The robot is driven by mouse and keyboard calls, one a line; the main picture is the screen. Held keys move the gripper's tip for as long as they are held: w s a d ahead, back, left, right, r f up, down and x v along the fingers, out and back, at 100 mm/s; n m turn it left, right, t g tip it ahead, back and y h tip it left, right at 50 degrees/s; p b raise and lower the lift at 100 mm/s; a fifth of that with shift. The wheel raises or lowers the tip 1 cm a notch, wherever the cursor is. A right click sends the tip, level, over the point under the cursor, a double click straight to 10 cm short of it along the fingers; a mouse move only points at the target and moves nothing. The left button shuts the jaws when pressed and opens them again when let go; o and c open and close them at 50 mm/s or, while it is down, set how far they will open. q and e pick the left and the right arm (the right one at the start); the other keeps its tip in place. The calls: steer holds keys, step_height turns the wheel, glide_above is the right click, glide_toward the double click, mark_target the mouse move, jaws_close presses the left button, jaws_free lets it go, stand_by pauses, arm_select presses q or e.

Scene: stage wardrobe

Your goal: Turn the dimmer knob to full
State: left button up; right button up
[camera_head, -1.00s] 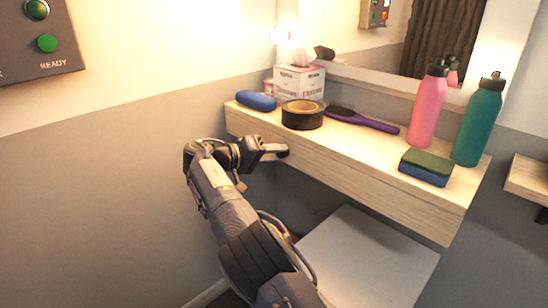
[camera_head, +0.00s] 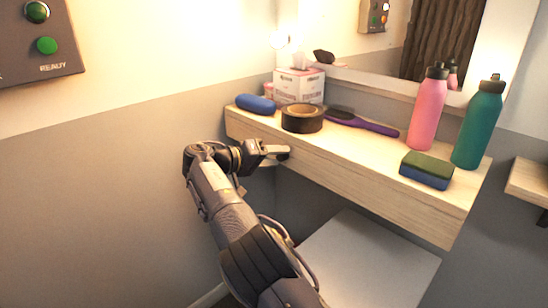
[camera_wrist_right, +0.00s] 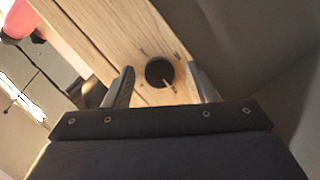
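The dimmer knob (camera_wrist_right: 159,72) is a dark round knob on the front face of the light wooden shelf, with tick marks around it and a pale pointer line toward its lower right. My right gripper (camera_wrist_right: 163,84) is open, one finger to either side of the knob in the right wrist view, with visible gaps between fingers and knob. In the head view my right gripper (camera_head: 275,155) is at the left part of the shelf's front edge; I cannot clearly make out the knob there. My left gripper is not in view.
On the shelf (camera_head: 380,185) stand a blue case (camera_head: 256,104), black tape roll (camera_head: 302,118), tissue box (camera_head: 299,86), purple brush (camera_head: 362,123), sponge (camera_head: 427,170), pink bottle (camera_head: 428,108) and teal bottle (camera_head: 478,122). A white surface (camera_head: 370,262) lies below. A panel (camera_head: 38,42) hangs at the upper left.

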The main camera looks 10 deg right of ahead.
steer(key=shift+r, duration=0.1)
steer(key=p+v, duration=0.2)
steer(key=v, duration=0.5)
steer(key=shift+a, duration=0.4)
steer(key=shift+s, duration=0.15)
